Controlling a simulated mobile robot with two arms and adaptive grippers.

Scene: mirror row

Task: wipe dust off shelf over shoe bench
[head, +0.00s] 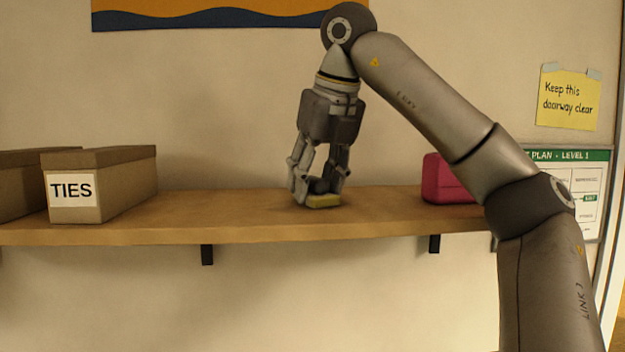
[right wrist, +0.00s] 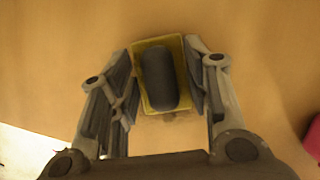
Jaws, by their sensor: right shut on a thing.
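The wooden shelf (head: 240,215) runs across the wall in the head view, and its surface fills most of the right wrist view (right wrist: 60,60). My right gripper (head: 319,188) points down over the middle of the shelf. It is shut on a yellow wiping pad (head: 323,202) by its dark rounded grip (right wrist: 158,78). The pad's yellow base looks flat against the shelf top, near the front edge. A faint darker smudge shows on the wood beside the pad; I cannot tell if it is dust or shadow. My left gripper is not in view. The shoe bench is not visible.
A cardboard box labelled TIES (head: 128,187) and another box (head: 20,188) stand at the shelf's left. A pink-red case (head: 445,178) sits at the right, partly behind my arm. Shelf between boxes and pad is clear. A yellow note (head: 569,98) hangs on the wall.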

